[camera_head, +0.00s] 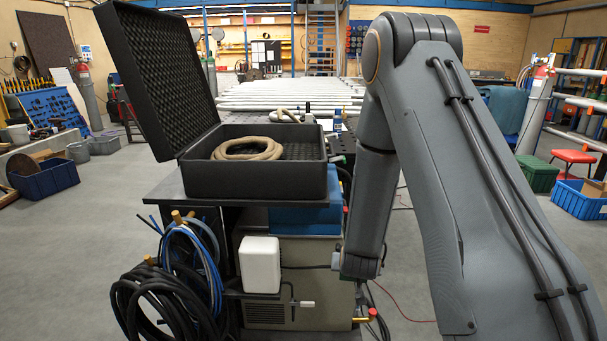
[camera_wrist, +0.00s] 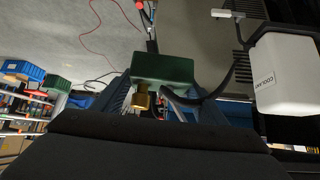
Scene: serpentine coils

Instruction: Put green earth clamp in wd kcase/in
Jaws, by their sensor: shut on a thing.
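The black case (camera_head: 255,183) stands open on top of the cart, its foam-lined lid (camera_head: 160,75) raised at the left. A coiled tan hose (camera_head: 248,149) lies inside at the left; the foam at the right is bare. My gripper (camera_head: 362,294) is low at the right side of the cart, below the case. In the wrist view, the green earth clamp (camera_wrist: 165,68), a dark green block with a brass fitting (camera_wrist: 141,97), sits at my gripper (camera_wrist: 160,90). The gripper is shut on it; the finger contact is partly hidden.
A white container (camera_head: 260,265) hangs on the cart front; it shows large at right in the wrist view (camera_wrist: 283,75). Black and blue cable coils (camera_head: 150,300) hang at the left. A blue box (camera_head: 300,219) sits under the cart top.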

